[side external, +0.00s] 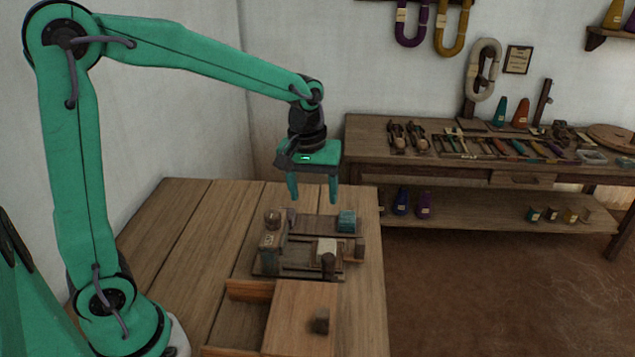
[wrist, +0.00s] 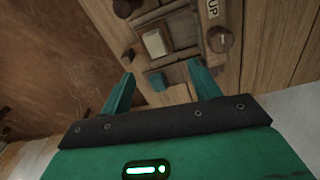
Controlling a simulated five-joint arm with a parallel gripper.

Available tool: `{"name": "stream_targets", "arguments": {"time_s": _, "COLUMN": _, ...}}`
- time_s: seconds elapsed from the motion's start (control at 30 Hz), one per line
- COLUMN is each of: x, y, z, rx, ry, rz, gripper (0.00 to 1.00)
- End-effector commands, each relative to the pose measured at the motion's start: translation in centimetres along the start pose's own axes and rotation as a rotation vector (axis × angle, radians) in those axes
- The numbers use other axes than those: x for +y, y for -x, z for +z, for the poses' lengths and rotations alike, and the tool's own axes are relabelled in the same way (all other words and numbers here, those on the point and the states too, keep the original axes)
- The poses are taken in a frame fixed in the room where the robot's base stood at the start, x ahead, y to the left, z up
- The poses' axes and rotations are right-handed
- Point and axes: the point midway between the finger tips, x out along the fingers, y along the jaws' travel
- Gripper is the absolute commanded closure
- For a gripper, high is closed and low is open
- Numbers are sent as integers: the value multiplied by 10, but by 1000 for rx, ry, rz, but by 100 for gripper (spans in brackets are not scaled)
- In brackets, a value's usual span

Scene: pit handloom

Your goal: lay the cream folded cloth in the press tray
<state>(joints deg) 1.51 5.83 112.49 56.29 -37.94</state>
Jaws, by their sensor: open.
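The cream folded cloth (side external: 327,250) is a small pale block on a dark wooden fixture (side external: 262,268) on the bench; the wrist view shows it too (wrist: 156,43). A teal block (side external: 346,221), perhaps another folded cloth, sits behind it, also in the wrist view (wrist: 157,80). My gripper (side external: 314,198) is open and empty, pointing down above the fixture. In the wrist view its fingertips (wrist: 162,70) are spread either side of the teal block, with the cream cloth beyond. I cannot tell for certain which part is the press tray.
An upright labelled block (side external: 268,241) stands left. An open-topped box (side external: 240,318) with a partial wooden cover (side external: 300,310) is at the front. The bench's left side (side external: 180,240) is clear.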

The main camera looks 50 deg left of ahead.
Motion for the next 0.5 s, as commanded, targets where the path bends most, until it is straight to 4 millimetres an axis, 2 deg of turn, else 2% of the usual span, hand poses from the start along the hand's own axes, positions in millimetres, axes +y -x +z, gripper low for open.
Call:
{"name": "stream_targets", "arguments": {"time_s": 0.03, "x": -5, "y": 10, "z": 6, "rx": 19, "ry": -27, "rz": 14, "gripper": 38}}
{"name": "stream_targets", "arguments": {"time_s": 0.2, "x": -23, "y": 34, "z": 26, "rx": 75, "ry": -133, "rz": 49, "gripper": 38}}
{"name": "stream_targets", "arguments": {"time_s": 0.5, "x": -55, "y": 64, "z": 64, "rx": 183, "ry": -318, "rz": 96, "gripper": 38}}
